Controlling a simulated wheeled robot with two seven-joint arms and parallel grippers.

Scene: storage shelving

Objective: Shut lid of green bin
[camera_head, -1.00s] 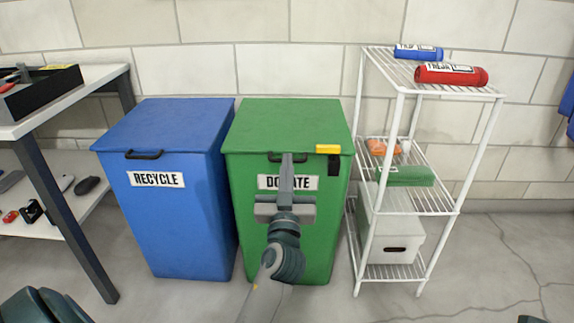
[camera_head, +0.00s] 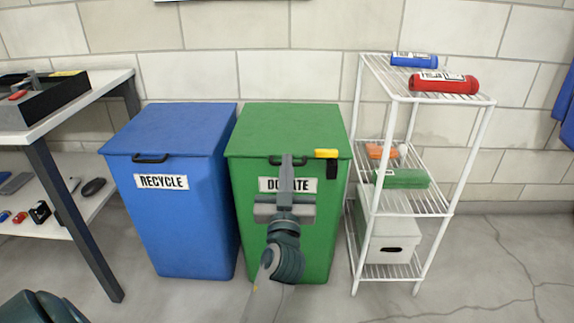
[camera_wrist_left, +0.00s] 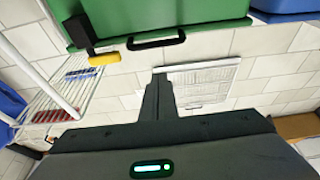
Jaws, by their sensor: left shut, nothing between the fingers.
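The green bin (camera_head: 277,229), labelled DONATE, stands in the middle of the head view. Its lid (camera_head: 290,129) lies flat across the top and looks shut. A dark handle on the front of the lid is partly hidden by my left gripper (camera_head: 287,158). That gripper points up in front of the bin, its fingers together and empty, tips near the handle. In the left wrist view the closed fingers (camera_wrist_left: 160,75) show below the green lid edge and its black handle (camera_wrist_left: 157,40), apart from it in the picture. My right gripper is not in view.
A yellow-and-black object (camera_head: 328,155) hangs at the lid's front right edge. A blue RECYCLE bin (camera_head: 180,225) stands close on the left. A white wire rack (camera_head: 400,205) with bottles and boxes stands on the right. A table (camera_head: 75,110) is at far left.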

